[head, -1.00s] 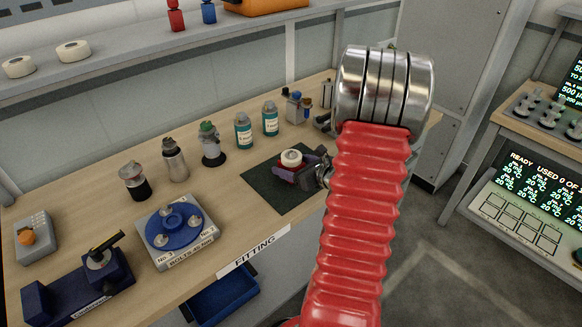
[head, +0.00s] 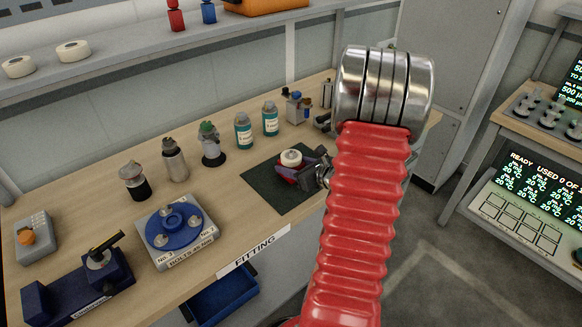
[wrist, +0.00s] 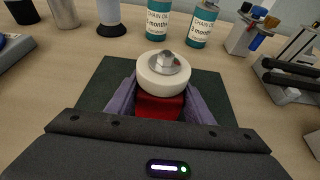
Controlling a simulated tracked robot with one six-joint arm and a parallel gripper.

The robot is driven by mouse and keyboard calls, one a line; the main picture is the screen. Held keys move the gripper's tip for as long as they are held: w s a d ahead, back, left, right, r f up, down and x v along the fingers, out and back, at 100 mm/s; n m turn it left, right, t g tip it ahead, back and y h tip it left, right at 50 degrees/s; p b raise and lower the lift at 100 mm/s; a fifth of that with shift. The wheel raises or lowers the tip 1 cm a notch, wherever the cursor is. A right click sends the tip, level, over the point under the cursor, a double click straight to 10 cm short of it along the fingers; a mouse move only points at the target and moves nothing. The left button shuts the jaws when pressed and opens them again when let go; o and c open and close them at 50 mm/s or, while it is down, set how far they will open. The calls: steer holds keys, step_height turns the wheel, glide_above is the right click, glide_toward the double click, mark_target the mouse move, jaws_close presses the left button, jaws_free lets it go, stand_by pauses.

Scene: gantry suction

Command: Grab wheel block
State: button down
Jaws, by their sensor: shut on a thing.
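The wheel block, a red block with a cream wheel and a metal hub nut on top, is on the dark green mat (head: 262,190) on the wooden bench. The wheel block (head: 291,158) shows in the head view and, between the fingers, in the wrist view (wrist: 163,77). My gripper (head: 300,170) comes in from the right with its purple fingers on both sides of the red part. In the wrist view my gripper (wrist: 161,103) is shut on the block, with the wheel standing above the fingers. The block's underside is hidden, so I cannot tell whether it touches the mat.
Two chain oil bottles (head: 243,131) stand behind the mat. A blue bolt dial (head: 175,225), a blue clamp (head: 100,265) and several bottles stand to the left. A small grey holder (head: 297,107) and a black-armed fixture (wrist: 288,75) stand behind right. The mat around the block is clear.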

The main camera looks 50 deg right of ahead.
steer(key=shift+r, duration=0.25)
steer(key=shift+r, duration=4.9)
